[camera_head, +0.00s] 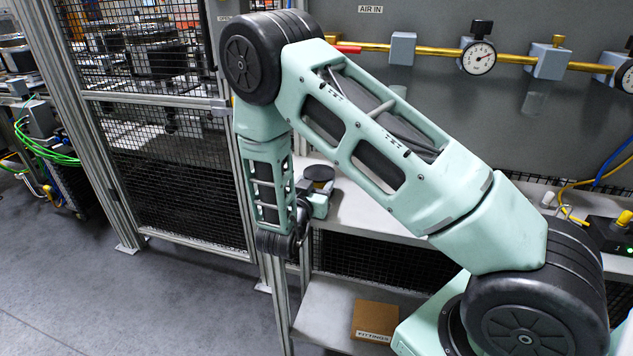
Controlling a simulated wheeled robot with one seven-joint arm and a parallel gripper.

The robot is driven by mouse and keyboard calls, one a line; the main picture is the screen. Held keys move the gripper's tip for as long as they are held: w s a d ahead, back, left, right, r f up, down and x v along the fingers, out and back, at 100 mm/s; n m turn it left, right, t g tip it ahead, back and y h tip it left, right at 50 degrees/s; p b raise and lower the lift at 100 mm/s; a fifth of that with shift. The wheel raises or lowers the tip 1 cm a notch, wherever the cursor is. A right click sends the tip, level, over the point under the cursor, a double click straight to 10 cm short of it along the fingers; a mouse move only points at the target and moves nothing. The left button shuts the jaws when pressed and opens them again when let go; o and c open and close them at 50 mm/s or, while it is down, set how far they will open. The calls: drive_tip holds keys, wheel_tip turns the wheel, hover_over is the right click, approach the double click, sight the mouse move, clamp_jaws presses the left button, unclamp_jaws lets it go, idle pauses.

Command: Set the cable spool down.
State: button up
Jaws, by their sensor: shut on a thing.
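My gripper (318,196) is at the end of my mint-green arm, beside the left end of the grey bench top. It is partly hidden behind my own wrist and forearm. A dark, round, flat-topped thing, which looks like the cable spool (319,173), shows just beyond the gripper. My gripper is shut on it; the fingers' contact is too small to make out. I cannot tell whether the spool touches the bench top.
The grey bench top (375,212) has clear room to the right of the gripper. A cardboard box marked FITTINGS (375,319) is on the lower shelf. A brass air pipe with gauges (478,58) runs along the back panel. A mesh fence (172,185) stands at left.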

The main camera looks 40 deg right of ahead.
drive_tip(key=shift+f, duration=0.15)
drive_tip(key=o, duration=1.3)
drive_tip(key=shift+c, duration=0.2)
